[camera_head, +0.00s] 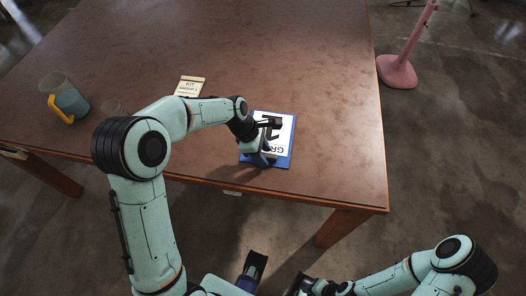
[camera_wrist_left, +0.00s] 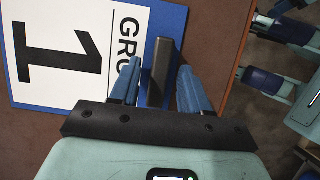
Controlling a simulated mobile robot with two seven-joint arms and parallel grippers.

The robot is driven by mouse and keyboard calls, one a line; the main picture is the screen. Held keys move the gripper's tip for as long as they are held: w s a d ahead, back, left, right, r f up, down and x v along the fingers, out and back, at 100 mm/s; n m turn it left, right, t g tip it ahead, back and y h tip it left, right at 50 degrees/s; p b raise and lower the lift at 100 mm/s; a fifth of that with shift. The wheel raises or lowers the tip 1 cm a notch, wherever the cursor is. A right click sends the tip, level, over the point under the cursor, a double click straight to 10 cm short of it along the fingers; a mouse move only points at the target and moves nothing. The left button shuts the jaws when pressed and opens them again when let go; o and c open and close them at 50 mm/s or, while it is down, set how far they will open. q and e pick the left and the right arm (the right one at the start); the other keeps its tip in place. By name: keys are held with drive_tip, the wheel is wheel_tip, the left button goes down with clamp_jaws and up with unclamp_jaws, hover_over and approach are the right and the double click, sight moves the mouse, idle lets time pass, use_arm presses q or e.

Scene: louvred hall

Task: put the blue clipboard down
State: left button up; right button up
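The blue clipboard (camera_head: 284,161) lies on the brown table near its front edge, with a white sheet on it. The left wrist view shows the sheet's large black "1" and part of a word beginning "GRO", with the blue board (camera_wrist_left: 180,22) around it. My left gripper (camera_head: 266,150) is at the clipboard's left side. In the left wrist view its two blue fingers (camera_wrist_left: 160,72) stand apart on either side of the dark clip, with a gap visible on the left. My right gripper (camera_head: 300,287) is low at the bottom edge, partly cut off, and its fingers are unclear.
A small cream sign (camera_head: 189,87) lies behind my left arm. The table's (camera_head: 330,70) right and back areas are clear. A pink stand (camera_head: 397,71) is on the floor.

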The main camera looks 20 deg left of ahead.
use_arm(q)
drive_tip(key=shift+r, duration=0.1)
drive_tip(key=p+v, duration=0.2)
drive_tip(key=v, duration=1)
